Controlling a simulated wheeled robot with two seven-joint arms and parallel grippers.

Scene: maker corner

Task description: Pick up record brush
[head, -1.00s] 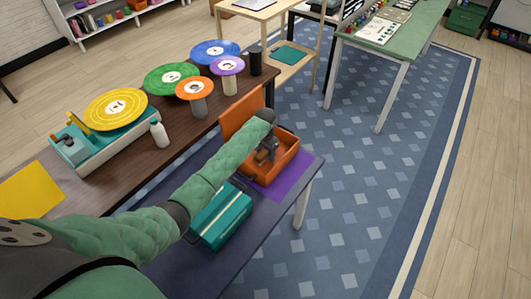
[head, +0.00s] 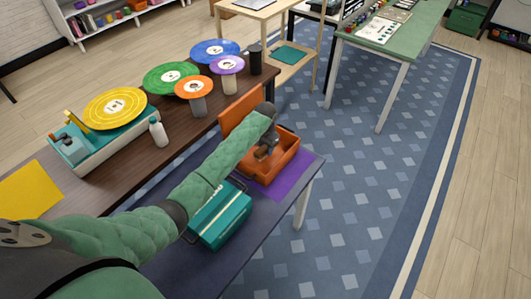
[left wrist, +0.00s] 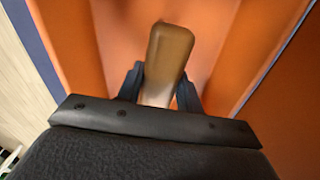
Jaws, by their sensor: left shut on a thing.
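My left gripper (head: 264,150) is inside the open orange case (head: 284,160) in the head view. In the left wrist view my left gripper (left wrist: 160,88) is shut on the record brush (left wrist: 170,55), a tan-brown block standing up between the two dark fingers. The orange walls and floor of the case surround it there. In the head view the brush is hidden or too small to tell apart from the gripper. My right gripper is not in view.
The orange case stands on a purple mat (head: 303,170) on the dark low table. A closed teal case (head: 222,218) is beside it. Behind are a turntable (head: 95,140), several coloured records on stands and a white bottle (head: 158,133). Blue rug lies clear at right.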

